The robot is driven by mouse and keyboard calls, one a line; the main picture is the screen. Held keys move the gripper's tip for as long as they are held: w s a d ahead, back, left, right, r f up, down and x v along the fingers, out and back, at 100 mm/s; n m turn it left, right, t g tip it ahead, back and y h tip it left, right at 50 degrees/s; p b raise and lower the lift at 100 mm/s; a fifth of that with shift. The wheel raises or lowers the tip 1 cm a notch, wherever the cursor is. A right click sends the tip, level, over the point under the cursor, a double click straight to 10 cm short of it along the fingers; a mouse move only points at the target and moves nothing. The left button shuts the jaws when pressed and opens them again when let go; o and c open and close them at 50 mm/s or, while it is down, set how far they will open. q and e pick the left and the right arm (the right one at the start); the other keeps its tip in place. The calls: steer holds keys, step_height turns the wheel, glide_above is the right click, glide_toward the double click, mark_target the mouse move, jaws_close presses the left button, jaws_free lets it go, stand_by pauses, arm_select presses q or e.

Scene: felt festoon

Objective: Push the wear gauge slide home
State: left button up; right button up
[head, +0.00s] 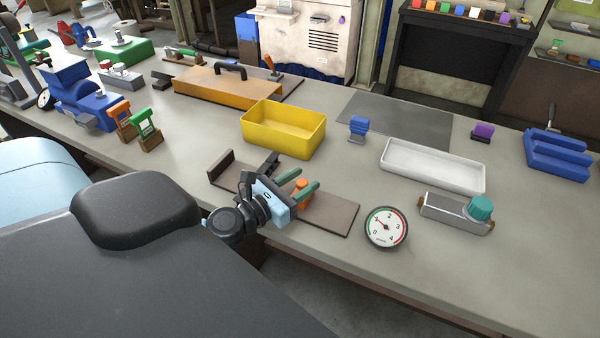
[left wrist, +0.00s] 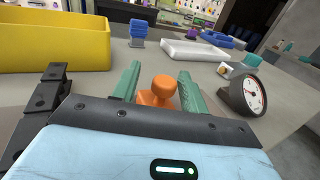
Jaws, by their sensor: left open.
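The wear gauge is a flat brown base plate (head: 335,214) with an upright end block (head: 220,164) at its left end. Its orange slide (head: 301,198) has a round knob and sits on the plate, apart from the end block. My left gripper (head: 304,183) is open, its green fingers reaching over the plate by the slide. In the left wrist view the slide's orange knob (left wrist: 164,88) shows between the two spread fingers (left wrist: 159,76). I cannot tell whether either finger touches it. My gripper hides part of the plate. My right gripper is not in view.
A yellow bin (head: 284,128) stands behind the plate. A round dial gauge (head: 386,227) is close to its right end. Further right are a metal block with a teal knob (head: 480,208) and a white tray (head: 430,168). A small blue piece (head: 357,128) stands behind.

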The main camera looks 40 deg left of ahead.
arm_select(q)
steer(key=shift+s+f, duration=0.15)
steer(key=shift+s, duration=0.45)
steer(key=s, duration=0.1)
steer(key=s+b, duration=0.1)
steer(key=s, duration=0.1)
steer(key=s+a, duration=0.1)
steer(key=s, duration=0.1)
steer(key=shift+b, duration=0.3)
steer(key=shift+s+a, duration=0.1)
steer(key=shift+s, duration=0.7)
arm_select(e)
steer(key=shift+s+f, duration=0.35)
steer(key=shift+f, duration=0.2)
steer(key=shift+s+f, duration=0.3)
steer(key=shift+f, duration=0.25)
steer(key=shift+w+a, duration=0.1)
